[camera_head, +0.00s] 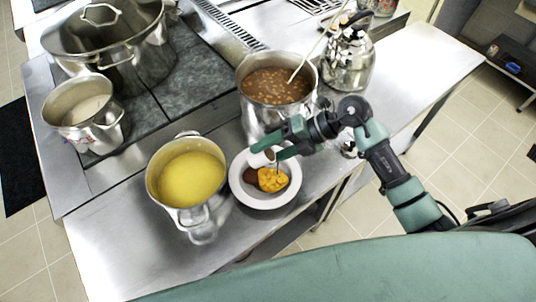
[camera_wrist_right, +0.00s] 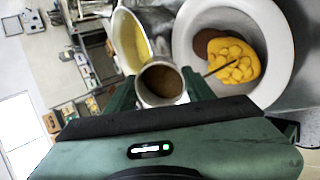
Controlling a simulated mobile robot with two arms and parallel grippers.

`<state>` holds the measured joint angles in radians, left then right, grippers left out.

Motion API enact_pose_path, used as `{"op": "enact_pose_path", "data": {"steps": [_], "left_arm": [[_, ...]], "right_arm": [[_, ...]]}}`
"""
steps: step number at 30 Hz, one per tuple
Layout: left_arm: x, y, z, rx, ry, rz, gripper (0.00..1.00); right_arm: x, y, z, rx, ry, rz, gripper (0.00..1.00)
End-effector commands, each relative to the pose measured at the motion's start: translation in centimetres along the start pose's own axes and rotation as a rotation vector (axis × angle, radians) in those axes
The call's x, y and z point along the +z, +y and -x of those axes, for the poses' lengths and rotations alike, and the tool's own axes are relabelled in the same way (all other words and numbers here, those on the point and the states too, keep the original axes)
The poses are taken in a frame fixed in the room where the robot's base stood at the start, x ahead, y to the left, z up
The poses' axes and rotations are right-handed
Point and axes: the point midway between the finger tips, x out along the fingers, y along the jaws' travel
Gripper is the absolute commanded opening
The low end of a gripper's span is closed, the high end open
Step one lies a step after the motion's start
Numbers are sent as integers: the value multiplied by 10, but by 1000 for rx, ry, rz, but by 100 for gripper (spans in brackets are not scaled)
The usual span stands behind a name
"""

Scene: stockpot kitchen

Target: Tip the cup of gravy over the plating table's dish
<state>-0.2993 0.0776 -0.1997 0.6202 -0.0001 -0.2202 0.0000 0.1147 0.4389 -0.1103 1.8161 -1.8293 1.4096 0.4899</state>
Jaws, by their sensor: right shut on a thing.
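My right gripper (camera_head: 271,153) is shut on a small pale metal cup (camera_head: 258,160), held above the left upper rim of the white dish. In the right wrist view the cup (camera_wrist_right: 161,83) sits between the green fingers, with brown gravy in it. How far it is tilted is hard to tell. The dish (camera_head: 263,202) is a round white plate on the steel table. It holds yellow food (camera_head: 273,180) and a brown patty (camera_head: 250,175), with a thin dark stick at the yellow food. My left gripper is out of view.
A pot of yellow soup (camera_head: 187,178) stands close left of the dish. A pot of beans (camera_head: 272,86) with a ladle stands behind it, and a kettle (camera_head: 348,58) behind right. The steel table (camera_head: 430,52) is clear at the right.

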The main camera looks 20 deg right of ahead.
Motion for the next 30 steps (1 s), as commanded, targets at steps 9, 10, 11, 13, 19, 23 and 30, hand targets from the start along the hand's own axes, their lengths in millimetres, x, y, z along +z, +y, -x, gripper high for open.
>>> {"op": "enact_pose_path", "data": {"steps": [9,10,11,13,19,23,30], "left_arm": [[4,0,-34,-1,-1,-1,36],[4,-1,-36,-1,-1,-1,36],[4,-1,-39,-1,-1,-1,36],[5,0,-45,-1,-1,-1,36],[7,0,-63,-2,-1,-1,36],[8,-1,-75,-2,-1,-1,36],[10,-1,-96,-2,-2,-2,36]], "right_arm": [[0,-8,-3,126,-1,-1,3],[0,-8,-3,138,-1,-1,3],[0,-9,-3,150,-1,-1,3],[0,-10,-3,177,0,-1,3],[0,-14,-3,258,1,0,3],[0,-17,-3,313,-1,-1,3],[0,-21,-3,414,0,0,3]]}}
